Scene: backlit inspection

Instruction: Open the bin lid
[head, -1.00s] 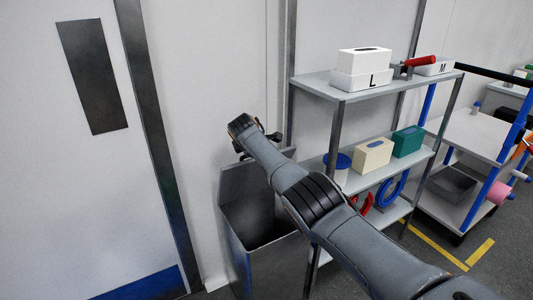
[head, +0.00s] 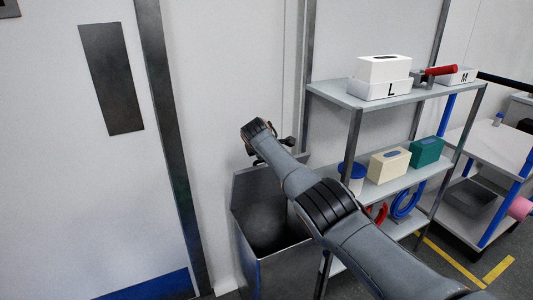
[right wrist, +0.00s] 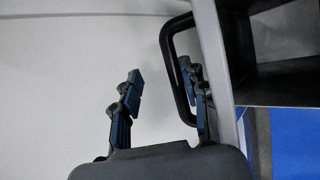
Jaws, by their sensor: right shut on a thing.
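The grey metal bin (head: 252,270) stands by the wall in the head view, its dark inside showing. Its lid (head: 246,192) is raised, standing steeply at the back. My right gripper (head: 273,152) is at the lid's upper edge, partly hidden by my own wrist. In the right wrist view, the black lid handle (right wrist: 168,62) is fixed to the grey lid edge (right wrist: 218,70). One finger of my right gripper (right wrist: 163,72) is inside the handle loop, the other outside it. The fingers look spaced apart, but the gripper is shut on the handle. My left gripper is not in view.
A grey shelf unit (head: 350,97) stands close to the right of the bin, with a white box marked L (head: 380,88) and other boxes. A door (head: 60,190) is on the left. A cart (head: 490,150) is farther right.

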